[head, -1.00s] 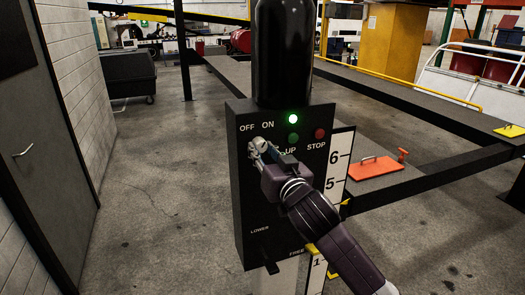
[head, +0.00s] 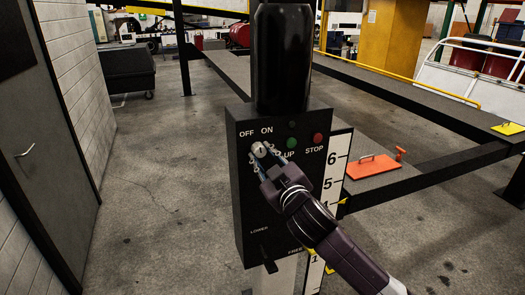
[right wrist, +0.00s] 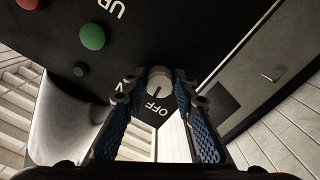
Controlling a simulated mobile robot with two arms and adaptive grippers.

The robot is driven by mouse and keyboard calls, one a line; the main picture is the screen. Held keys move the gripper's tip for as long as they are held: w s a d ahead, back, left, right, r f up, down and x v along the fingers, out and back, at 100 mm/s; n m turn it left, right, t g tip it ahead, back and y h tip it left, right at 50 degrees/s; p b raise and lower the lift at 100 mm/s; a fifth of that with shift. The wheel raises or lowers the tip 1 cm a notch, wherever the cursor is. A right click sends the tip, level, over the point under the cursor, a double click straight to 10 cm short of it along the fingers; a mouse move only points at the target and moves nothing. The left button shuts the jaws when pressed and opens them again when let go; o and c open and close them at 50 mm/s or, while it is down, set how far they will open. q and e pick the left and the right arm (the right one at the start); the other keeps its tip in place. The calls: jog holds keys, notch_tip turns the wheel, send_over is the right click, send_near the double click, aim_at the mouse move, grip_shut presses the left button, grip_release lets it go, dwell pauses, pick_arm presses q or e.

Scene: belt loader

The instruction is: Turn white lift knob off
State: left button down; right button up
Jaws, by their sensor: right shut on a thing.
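The white lift knob (head: 258,148) is on the upper left of the black control box (head: 245,200), under the OFF and ON labels. It also shows in the right wrist view (right wrist: 158,88), beside the OFF label. My right gripper (head: 263,157) reaches it from the lower right, with its fingers on both sides and shut on it. In the right wrist view, the blue-padded fingers (right wrist: 160,98) straddle the knob. The small lamp (head: 291,125) above the green button is dark. I cannot tell exactly which label the knob's mark points to. My left gripper is not in view.
The green UP button (head: 292,143) and red STOP button (head: 318,138) sit close right of the knob. A lever (head: 268,259) sticks out low on the box. A black cylinder (head: 281,60) stands above it. Open concrete floor (head: 160,190) lies to the left.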

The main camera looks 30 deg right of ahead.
jog(key=shift+r+n+p, duration=0.1)
jog(key=shift+n+p, duration=0.8)
jog(key=shift+n, duration=1.2)
jog(key=shift+d, duration=0.1)
jog(key=o, duration=1.2)
jog(key=shift+c, duration=0.2)
jog(key=shift+s, duration=0.1)
jog(key=v, duration=0.7)
jog(key=shift+s, duration=0.2)
